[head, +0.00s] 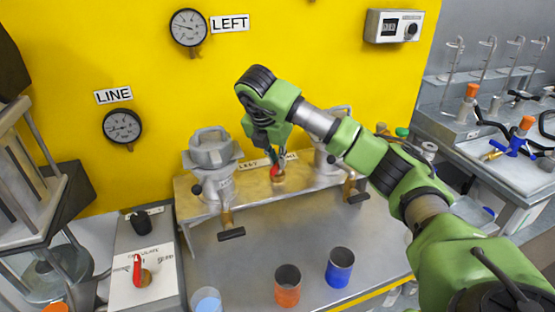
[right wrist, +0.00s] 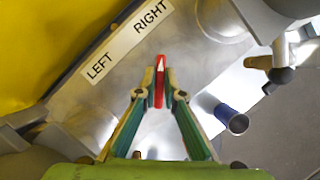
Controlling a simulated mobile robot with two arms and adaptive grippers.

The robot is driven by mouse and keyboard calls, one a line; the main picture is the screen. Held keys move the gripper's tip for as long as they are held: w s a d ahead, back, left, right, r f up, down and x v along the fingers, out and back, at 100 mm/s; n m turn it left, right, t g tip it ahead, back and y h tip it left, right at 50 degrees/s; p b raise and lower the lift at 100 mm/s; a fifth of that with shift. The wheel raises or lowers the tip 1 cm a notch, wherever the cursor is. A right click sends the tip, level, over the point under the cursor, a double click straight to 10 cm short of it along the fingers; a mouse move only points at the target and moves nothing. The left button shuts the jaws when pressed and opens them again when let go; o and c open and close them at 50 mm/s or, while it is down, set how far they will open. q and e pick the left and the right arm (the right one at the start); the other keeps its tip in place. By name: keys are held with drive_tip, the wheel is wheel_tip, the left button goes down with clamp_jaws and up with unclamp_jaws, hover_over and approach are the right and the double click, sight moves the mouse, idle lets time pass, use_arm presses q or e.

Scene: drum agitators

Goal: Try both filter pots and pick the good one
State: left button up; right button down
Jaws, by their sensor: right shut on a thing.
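The left filter pot (head: 212,155) is a grey lidded pot with a brass tap (head: 228,215) and a black tap handle below it. The right filter pot (head: 326,165) stands on the same metal ledge, partly hidden behind my right arm. Between them a small red lever (head: 275,172) sits on a brass body (head: 279,180). My right gripper (head: 273,160) is shut on this red lever, which also shows between the fingertips in the right wrist view (right wrist: 159,85). A LEFT/RIGHT label (right wrist: 125,40) lies beside it. My left gripper is not in view.
A gauge (head: 188,27) labelled LEFT and a gauge (head: 122,126) labelled LINE hang on the yellow wall. A panel (head: 125,285) with a red lever is at left.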

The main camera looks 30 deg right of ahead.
drive_tip(key=shift+r, duration=0.1)
drive_tip(key=c, duration=2.1)
unclamp_jaws()
drive_tip(key=shift+c, duration=0.2)
drive_tip(key=v, duration=1.2)
